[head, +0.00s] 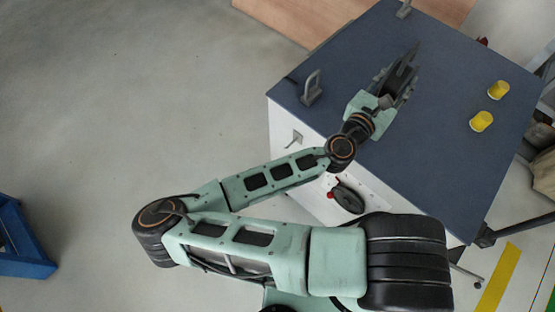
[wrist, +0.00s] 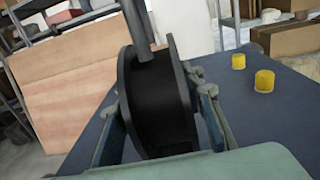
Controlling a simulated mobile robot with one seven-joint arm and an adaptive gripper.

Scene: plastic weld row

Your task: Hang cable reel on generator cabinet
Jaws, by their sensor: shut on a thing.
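My gripper (head: 398,78) is above the blue-grey top of the generator cabinet (head: 440,150) in the head view. It is shut on the cable reel (head: 405,68), which shows there as a dark, narrow shape. In the wrist view the black reel (wrist: 158,105) stands on edge between the fingers of my gripper (wrist: 160,118). A grey rod (wrist: 144,45) overlaps the upper part of the reel. A small grey peg (head: 295,139) sticks out from the cabinet's white side. Whether the reel touches the top is unclear.
Two yellow cylinders (head: 481,122) (head: 499,89) stand on the right of the cabinet top. Grey lugs (head: 311,90) (head: 403,10) rise at its left and far edges. Open floor lies left; a blue frame (head: 22,245) stands far left.

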